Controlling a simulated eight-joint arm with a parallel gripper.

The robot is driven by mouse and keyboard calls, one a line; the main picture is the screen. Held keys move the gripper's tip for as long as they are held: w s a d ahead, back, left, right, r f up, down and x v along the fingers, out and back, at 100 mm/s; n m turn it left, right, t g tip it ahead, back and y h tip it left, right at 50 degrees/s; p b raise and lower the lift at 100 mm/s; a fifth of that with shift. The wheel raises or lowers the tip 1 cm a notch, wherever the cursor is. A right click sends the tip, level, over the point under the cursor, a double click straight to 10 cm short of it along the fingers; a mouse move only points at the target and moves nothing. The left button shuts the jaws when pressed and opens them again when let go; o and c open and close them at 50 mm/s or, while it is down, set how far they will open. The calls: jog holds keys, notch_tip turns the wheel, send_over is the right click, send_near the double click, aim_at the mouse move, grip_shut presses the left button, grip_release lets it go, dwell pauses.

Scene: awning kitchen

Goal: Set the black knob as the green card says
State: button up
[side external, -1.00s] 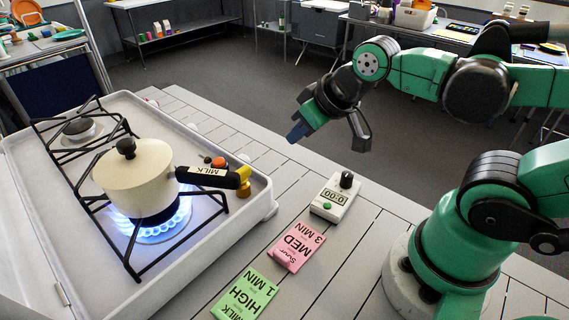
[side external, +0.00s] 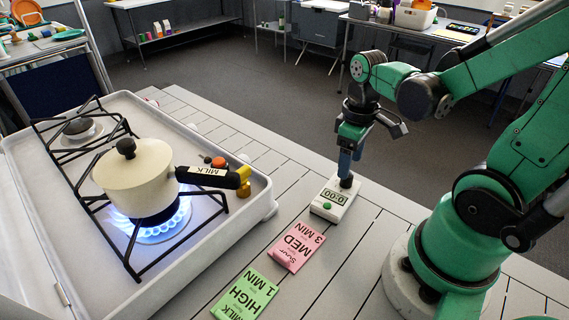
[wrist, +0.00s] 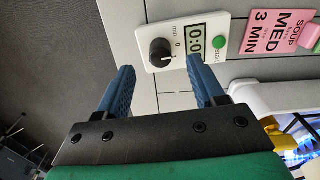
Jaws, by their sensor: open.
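The black knob (side external: 346,182) sits on a white timer (side external: 327,208) whose display reads 0:00; a green button is beside the display. In the wrist view the knob (wrist: 160,52) has a light pointer mark by a small 0. My gripper (side external: 349,170) points down just above the knob, open. In the wrist view its blue fingertips (wrist: 160,67) are spread to either side of the knob's near edge; I cannot tell whether they touch it. The green card (side external: 245,294) lies flat and reads MILK, HIGH, 1 MIN.
A pink card (side external: 293,246) reading SOUP, MED, 3 MIN lies between timer and green card.

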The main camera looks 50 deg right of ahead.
aim_at(336, 197)
jog(key=shift+f, duration=1.9)
grip_shut()
